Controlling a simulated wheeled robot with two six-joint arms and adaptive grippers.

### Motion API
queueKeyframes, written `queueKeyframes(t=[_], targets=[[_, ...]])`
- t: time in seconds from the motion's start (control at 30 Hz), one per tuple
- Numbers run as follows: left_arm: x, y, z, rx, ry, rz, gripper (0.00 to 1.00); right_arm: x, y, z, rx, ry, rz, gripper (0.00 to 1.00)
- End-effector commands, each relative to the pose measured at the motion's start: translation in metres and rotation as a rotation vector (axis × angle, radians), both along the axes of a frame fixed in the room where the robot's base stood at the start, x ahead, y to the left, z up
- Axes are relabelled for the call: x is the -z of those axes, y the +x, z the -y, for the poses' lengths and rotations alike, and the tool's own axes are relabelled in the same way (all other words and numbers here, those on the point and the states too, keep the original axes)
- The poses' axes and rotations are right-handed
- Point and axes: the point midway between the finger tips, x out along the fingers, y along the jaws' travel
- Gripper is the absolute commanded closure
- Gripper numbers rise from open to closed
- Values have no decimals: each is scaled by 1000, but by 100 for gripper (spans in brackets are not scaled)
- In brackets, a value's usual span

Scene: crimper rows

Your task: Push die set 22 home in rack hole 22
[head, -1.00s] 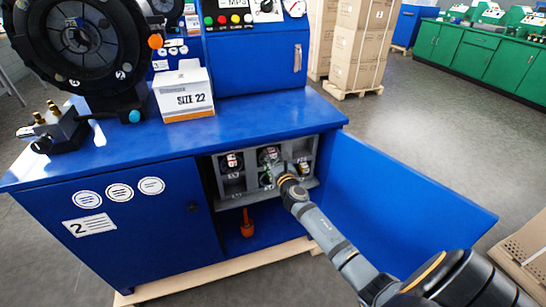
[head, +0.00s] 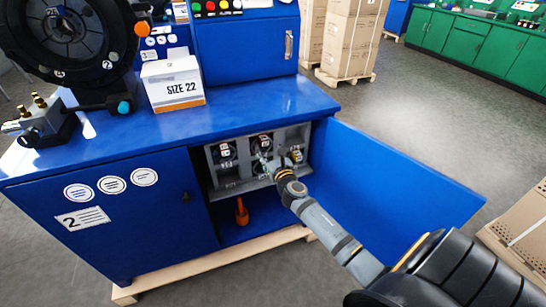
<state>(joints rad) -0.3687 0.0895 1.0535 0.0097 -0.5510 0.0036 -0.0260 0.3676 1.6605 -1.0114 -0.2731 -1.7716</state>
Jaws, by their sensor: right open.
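The grey die rack (head: 233,186) sits inside the open right-hand compartment of the blue cabinet (head: 150,222). Several die sets sit in its holes: one at upper left (head: 223,152), one at upper middle (head: 262,144), one at right (head: 296,155), and one low in the middle, partly hidden. The hole numbers are too small to read. My right gripper (head: 266,163) is at the rack front, by the middle holes; its fingers are small and partly blend with the dies. I cannot tell whether it touches a die. My left gripper is not in view.
The blue cabinet door (head: 395,185) stands open to the right of my right arm. A SIZE 22 box (head: 172,85) stands on the worktop beside the crimper head (head: 65,40). An orange-red tool (head: 242,211) stands below the rack. A carton (head: 520,225) is at far right.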

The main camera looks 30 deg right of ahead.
Motion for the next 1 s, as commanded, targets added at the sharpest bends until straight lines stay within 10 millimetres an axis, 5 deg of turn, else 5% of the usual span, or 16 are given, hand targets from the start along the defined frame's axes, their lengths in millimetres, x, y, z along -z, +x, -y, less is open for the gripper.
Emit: queueKeyframes(t=[0.2, 0.4, 1.0], targets=[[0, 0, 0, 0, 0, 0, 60, 0, -52, -13, -3, -3, -1, 46], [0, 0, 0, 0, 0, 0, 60, -1, -76, -18, -1, 0, 2, 46], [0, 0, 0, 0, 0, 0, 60, -2, -78, -19, -1, -1, 4, 46]])
